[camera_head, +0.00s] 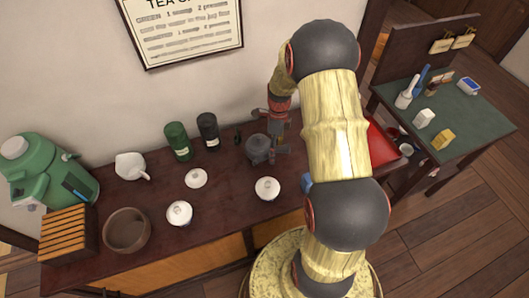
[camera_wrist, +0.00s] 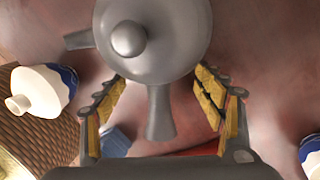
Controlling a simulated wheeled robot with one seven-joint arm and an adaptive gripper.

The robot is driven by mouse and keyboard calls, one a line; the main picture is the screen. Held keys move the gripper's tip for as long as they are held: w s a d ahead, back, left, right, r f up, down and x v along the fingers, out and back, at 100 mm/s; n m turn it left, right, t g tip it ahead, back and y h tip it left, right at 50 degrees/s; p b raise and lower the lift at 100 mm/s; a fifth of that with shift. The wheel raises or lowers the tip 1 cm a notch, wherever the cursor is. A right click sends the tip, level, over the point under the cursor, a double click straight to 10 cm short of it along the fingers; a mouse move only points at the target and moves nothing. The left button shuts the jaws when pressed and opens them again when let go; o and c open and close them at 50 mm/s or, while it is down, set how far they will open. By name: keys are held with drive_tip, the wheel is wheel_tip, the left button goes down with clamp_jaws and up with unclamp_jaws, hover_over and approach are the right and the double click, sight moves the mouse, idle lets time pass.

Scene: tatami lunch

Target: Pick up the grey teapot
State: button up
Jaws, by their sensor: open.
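The grey teapot (camera_head: 259,149) stands upright on the dark wooden counter, near its back. In the wrist view the teapot (camera_wrist: 155,50) fills the top middle, with its round lid knob in sight and its short spout pointing left. Its straight grey handle (camera_wrist: 160,112) points down between my fingers. My gripper (camera_wrist: 161,82) is open, with one finger on each side of the handle. No finger clearly touches it. In the head view my gripper (camera_head: 277,133) is beside the teapot's right side and partly covered by my arm.
Green (camera_head: 178,141) and black canisters (camera_head: 208,131) stand left of the teapot. A lidded white cup (camera_head: 267,188) is in front of it. A white pitcher (camera_head: 131,166), brown bowl (camera_head: 127,230) and green dispenser (camera_head: 45,172) are farther left. A green-topped table (camera_head: 455,118) is at right.

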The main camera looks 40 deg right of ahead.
drive_tip(key=shift+r, duration=0.1)
clamp_jaws()
idle(0.9)
idle(0.4)
